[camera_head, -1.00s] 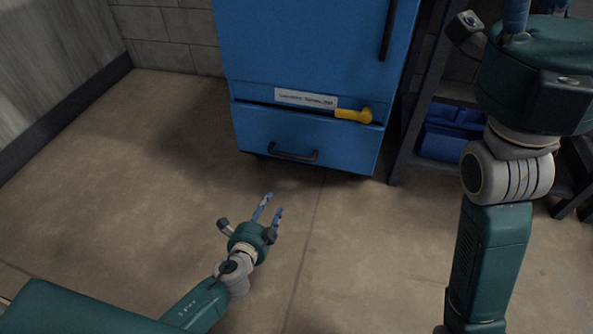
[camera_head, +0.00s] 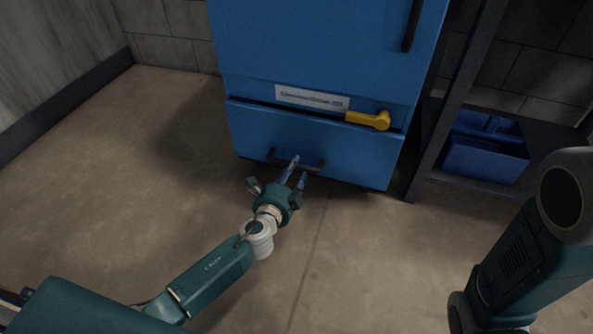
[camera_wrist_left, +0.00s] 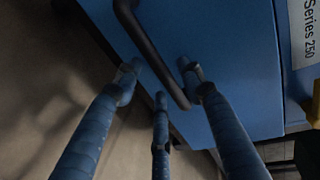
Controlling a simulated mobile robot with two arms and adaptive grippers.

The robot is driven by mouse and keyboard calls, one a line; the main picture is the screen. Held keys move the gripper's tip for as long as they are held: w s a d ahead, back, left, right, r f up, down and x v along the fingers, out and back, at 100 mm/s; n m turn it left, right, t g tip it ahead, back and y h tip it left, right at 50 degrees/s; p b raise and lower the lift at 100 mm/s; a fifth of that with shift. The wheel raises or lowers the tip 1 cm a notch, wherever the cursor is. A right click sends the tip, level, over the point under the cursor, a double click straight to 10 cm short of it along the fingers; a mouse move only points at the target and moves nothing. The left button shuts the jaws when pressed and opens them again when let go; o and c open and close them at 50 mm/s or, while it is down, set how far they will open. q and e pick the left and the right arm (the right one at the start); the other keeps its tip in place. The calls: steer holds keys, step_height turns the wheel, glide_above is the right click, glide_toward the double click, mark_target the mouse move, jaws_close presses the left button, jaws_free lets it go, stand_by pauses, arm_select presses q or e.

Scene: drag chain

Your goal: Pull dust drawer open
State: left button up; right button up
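My right gripper is outside the views; only part of the right arm shows.
A yellow lever (camera_head: 370,120) sits above the drawer's right side. A dark shelf rack with a blue bin (camera_head: 485,150) stands to the right of the cabinet. The concrete floor (camera_head: 150,180) in front and to the left is clear.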

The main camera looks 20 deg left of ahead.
arm_select(q)
steer(key=shift+b+x, duration=0.35)
steer(key=shift+x, duration=0.9)
jaws_close()
